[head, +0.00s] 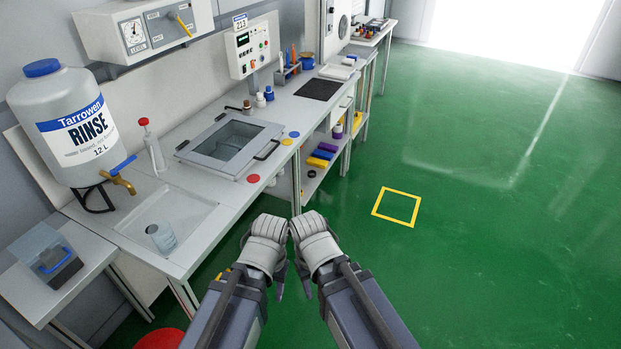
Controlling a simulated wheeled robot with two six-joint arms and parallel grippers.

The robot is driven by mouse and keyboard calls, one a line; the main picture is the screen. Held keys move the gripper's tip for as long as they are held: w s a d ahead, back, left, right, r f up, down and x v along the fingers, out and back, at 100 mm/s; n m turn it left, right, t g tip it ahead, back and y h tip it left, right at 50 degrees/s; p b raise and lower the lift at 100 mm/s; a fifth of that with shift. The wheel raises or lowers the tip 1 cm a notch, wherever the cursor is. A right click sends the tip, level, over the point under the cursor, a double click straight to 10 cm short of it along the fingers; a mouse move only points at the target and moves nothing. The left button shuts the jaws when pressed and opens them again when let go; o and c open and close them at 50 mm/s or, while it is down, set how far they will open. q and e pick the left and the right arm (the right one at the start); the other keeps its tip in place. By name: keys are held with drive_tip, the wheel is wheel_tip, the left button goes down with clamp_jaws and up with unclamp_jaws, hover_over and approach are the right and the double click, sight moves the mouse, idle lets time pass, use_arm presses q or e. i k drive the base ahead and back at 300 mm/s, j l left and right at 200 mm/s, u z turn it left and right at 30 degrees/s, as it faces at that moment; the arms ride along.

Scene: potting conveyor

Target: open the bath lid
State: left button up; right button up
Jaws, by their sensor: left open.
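The bath lid (228,142) is a grey frame with a clear window, lying flat and closed over the bath in the bench top. My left gripper (278,278) is open and empty, low in front of the bench and apart from the lid. My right gripper (305,277) is close beside it, also away from the lid; its finger gap is hidden.
A sink (180,222) with a clear beaker (162,237) is left of the bath, below a rinse tank (68,125). A red-capped bottle (153,148) stands behind. Red, yellow and blue discs lie by the lid's right side. Green floor at right is clear.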

sight(270, 130)
drive_tip(key=l+u, duration=0.15)
drive_tip(key=l, duration=0.3)
drive_tip(key=k+l+u, duration=0.2)
drive_tip(key=l, duration=0.2)
drive_tip(key=l+u, duration=0.15)
drive_tip(key=l, duration=0.3)
drive_tip(key=i+l+u, duration=0.1)
drive_tip(key=i+l, duration=0.25)
drive_tip(key=i, duration=0.3)
drive_tip(key=i+l+u, duration=0.15)
drive_tip(key=i+l, duration=0.2)
drive_tip(key=i, duration=0.25)
drive_tip(key=i+l+u, duration=0.1)
drive_tip(key=i+l, duration=0.35)
drive_tip(key=i, duration=0.15)
